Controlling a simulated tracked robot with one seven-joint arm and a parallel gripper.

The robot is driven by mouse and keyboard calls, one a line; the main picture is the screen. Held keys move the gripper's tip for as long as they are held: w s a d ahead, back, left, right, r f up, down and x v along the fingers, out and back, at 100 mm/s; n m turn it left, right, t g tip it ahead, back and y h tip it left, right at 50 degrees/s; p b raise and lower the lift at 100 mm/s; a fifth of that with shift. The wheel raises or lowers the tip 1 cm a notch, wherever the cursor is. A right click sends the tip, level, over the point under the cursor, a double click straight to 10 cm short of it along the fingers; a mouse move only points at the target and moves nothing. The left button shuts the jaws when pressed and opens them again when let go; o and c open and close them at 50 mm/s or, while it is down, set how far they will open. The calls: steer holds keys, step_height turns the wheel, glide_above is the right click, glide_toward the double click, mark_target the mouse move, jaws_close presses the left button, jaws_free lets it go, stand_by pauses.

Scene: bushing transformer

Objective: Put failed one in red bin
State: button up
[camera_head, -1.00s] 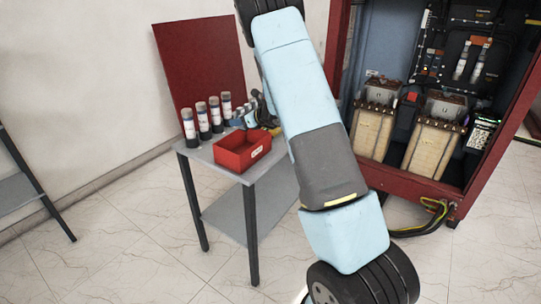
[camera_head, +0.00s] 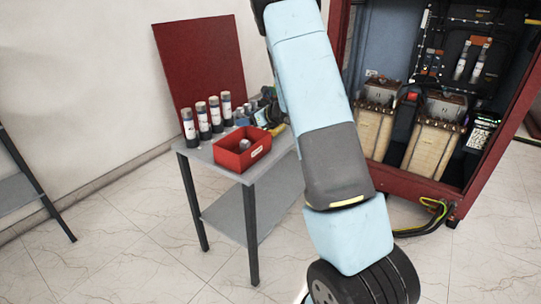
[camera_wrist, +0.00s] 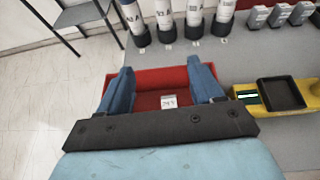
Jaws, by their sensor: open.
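The red bin (camera_head: 228,160) stands on the grey table. A small grey rounded thing (camera_head: 244,145) shows inside it; I cannot tell clearly what it is. Several upright bushings (camera_head: 201,118) with white labels and dark bases stand in a row behind the bin. They also show at the top of the wrist view (camera_wrist: 165,18). My gripper (camera_wrist: 161,68) is open, with its two blue fingers apart and nothing held between them. The red bin (camera_wrist: 150,78) shows beyond and between the fingers, with a white label there.
A yellow device with a dark screen (camera_wrist: 283,94) lies right of the bin in the wrist view, with several small grey devices (camera_wrist: 280,14) behind it. A red panel (camera_head: 200,65) stands behind the table. An open red cabinet (camera_head: 420,180) stands right.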

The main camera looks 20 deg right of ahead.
steer(key=v, duration=0.9)
steer(key=shift+f, duration=0.1)
steer(key=s+d+r+m+t+h, duration=0.25)
steer(key=r+m+h, duration=0.35)
steer(key=r+m, duration=0.55)
steer(key=s+d+r+m+h, duration=0.2)
steer(key=s+r+m+h, duration=0.35)
steer(key=m, duration=0.75)
steer(key=s+a+m+g+y, duration=0.1)
steer(key=s+a+m+g, duration=0.1)
steer(key=s+m, duration=0.4)
steer(key=s+a+m+g+y, duration=0.1)
steer(key=s+a+m+g, duration=0.2)
steer(key=s, duration=1.3)
steer(key=s+a+m+g+y, duration=0.1)
steer(key=s+a+m, duration=0.4)
steer(key=s+m, duration=0.5)
steer(key=shift+s+a+g, duration=0.4)
steer(key=shift+s+g, duration=0.15)
steer(key=shift+g, duration=0.1)
